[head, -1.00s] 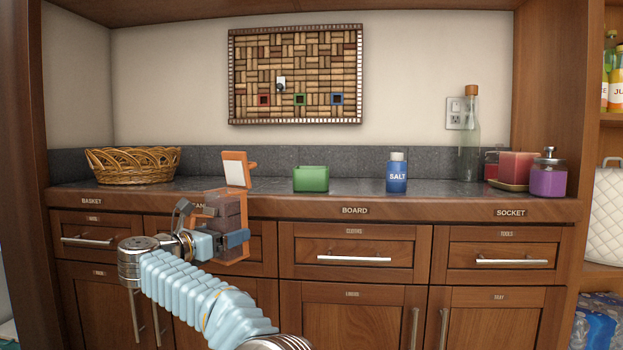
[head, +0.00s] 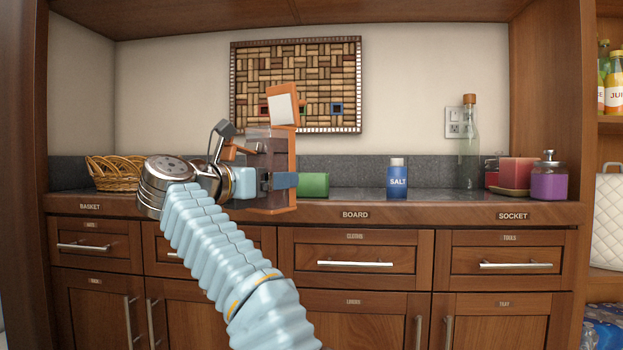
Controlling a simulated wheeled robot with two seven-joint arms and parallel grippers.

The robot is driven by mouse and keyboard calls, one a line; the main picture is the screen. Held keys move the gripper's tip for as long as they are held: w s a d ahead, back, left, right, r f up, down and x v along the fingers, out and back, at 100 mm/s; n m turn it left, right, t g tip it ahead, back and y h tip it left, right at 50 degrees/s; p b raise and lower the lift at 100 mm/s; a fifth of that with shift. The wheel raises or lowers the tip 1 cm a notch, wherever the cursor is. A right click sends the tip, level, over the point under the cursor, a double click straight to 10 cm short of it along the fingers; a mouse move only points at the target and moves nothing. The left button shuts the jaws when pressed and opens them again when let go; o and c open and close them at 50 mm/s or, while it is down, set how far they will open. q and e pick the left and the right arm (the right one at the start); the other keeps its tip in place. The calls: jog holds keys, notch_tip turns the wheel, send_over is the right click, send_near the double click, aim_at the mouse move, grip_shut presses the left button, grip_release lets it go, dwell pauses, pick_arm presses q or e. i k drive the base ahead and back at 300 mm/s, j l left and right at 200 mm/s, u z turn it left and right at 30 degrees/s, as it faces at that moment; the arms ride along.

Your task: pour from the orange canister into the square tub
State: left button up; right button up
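The orange canister (head: 292,155) has a see-through body, orange edges and a raised orange lid with a pale inner face. My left gripper (head: 268,182) is shut on it, with a dark blue fingertip across its lower part. The canister is held up roughly upright, in front of the counter and left of the square tub. The square tub (head: 315,184) is green and stands on the counter. Its left part is hidden behind the canister. I cannot make out what is inside the tub. My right gripper is out of view.
A blue salt bottle (head: 397,180) stands right of the tub. A tall corked glass bottle (head: 470,150), a red block (head: 516,172) and a purple jar (head: 549,180) are farther right. A wicker basket (head: 105,172) is at the left. The counter between tub and salt is clear.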

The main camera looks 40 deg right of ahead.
aim_at(317, 185)
jog(key=i+l, duration=0.1)
jog(key=l, duration=0.65)
jog(key=i+l, duration=0.1)
jog(key=l, duration=0.6)
